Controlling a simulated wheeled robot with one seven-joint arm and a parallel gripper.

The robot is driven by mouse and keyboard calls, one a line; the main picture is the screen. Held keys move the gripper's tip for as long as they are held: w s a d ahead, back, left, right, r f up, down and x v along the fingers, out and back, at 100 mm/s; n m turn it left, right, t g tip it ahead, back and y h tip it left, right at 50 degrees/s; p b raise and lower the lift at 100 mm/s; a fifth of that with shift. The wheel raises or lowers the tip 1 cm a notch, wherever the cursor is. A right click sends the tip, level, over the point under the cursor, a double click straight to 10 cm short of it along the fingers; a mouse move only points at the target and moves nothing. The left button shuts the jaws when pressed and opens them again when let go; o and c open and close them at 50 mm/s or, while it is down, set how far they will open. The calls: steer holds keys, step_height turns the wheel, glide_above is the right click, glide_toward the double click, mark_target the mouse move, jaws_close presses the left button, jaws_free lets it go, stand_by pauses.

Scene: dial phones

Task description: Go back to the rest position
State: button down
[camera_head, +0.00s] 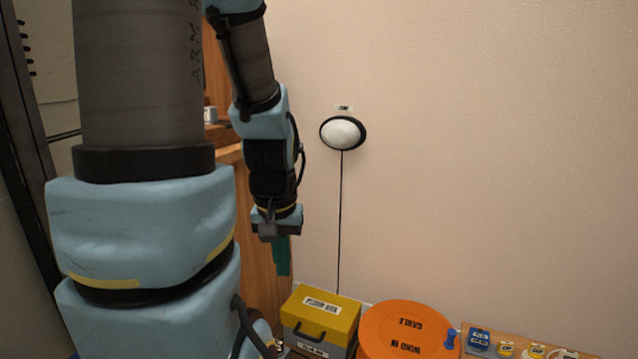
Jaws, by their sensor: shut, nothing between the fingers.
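My gripper (281,256) hangs at the end of my arm, left of the picture's middle, with its teal fingers pointing down. The fingers look closed together with nothing held. It appears above and left of a yellow and grey box (335,310), apart from it. My blue and grey arm fills much of the left side and hides what lies behind it.
An orange round cable winder (405,335) sits right of the box. Small labelled items (478,339) line a wooden surface at the lower right. A white oval lamp (342,132) with a black cord is on the wall. A wooden cabinet (262,265) stands behind my arm. The upper right is bare wall.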

step_height(320, 180, up, 27)
steer(key=p, duration=2.4)
steer(key=shift+f, duration=0.15)
